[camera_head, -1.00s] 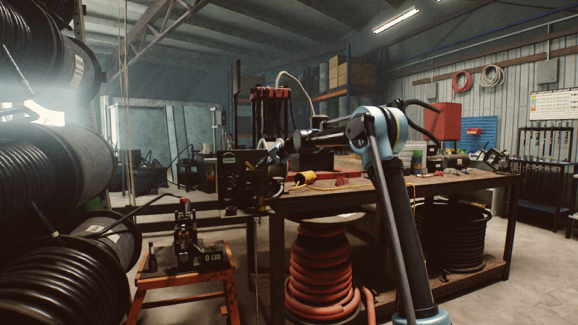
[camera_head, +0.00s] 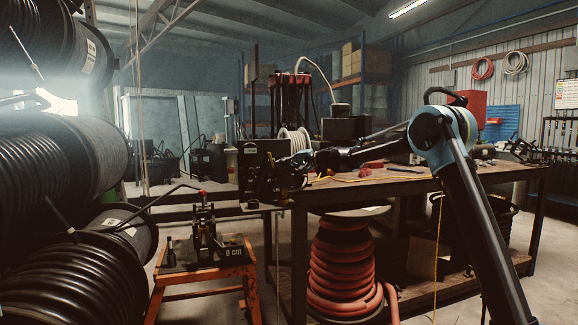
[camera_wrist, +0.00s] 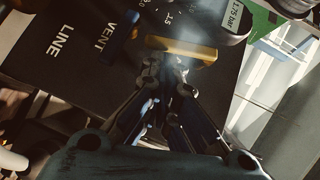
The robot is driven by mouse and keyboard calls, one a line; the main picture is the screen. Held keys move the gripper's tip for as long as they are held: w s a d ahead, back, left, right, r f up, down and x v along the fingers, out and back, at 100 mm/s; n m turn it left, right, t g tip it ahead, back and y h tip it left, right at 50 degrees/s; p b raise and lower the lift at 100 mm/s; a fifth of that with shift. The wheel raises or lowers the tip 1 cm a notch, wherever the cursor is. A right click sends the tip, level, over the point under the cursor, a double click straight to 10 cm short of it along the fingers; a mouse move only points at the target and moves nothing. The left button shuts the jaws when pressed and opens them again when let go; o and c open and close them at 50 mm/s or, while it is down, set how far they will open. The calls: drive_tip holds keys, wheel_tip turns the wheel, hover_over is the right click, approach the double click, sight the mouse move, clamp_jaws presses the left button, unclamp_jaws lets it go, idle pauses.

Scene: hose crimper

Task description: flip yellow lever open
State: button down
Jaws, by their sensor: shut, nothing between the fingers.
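The yellow lever (camera_wrist: 181,48) lies across the dark panel (camera_wrist: 75,75) in the wrist view, just below a gauge. My gripper (camera_wrist: 168,78) is shut and empty, with its fingertips right beside the lever's near edge. I cannot tell whether they touch it. A blue lever (camera_wrist: 121,42) sits to the left, near the printed words VENT and LINE. In the head view my gripper (camera_head: 302,159) is at the right side of the black box (camera_head: 256,180).
The workbench (camera_head: 400,183) with a yellow cord and red pieces stands right of the box. A small orange stand (camera_head: 205,272) with a black press is at lower left. Large hose reels (camera_head: 60,165) fill the left side. A red hose coil (camera_head: 345,262) sits under the bench.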

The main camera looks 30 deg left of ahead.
drive_tip(key=w+d+r, duration=0.2)
drive_tip(key=d, duration=1)
drive_tip(key=shift+d+r, duration=0.35)
drive_tip(key=shift+r, duration=0.05)
drive_tip(key=shift+w, duration=0.1)
drive_tip(key=s+d+f+t+h, duration=0.1)
drive_tip(key=s+d+f+h, duration=0.3)
drive_tip(key=d, duration=0.7)
drive_tip(key=s+d+f+h, duration=0.15)
drive_tip(key=s+d, duration=0.45)
drive_tip(key=d, duration=0.6)
drive_tip(key=s+d+f+t+h, duration=0.15)
drive_tip(key=s+d+f, duration=0.3)
drive_tip(key=d, duration=0.65)
drive_tip(key=s+d+f+h, duration=0.4)
drive_tip(key=s+d+f, duration=0.8)
drive_tip(key=s+d, duration=0.2)
drive_tip(key=s+d+f+m+h, duration=0.1)
drive_tip(key=s+d+f+h, duration=0.4)
drive_tip(key=s+d+f, duration=0.7)
drive_tip(key=s+d+g, duration=0.1)
drive_tip(key=s+d, duration=0.1)
drive_tip(key=d, duration=0.3)
drive_tip(key=shift+d+f, duration=0.25)
drive_tip(key=shift+f, duration=0.05)
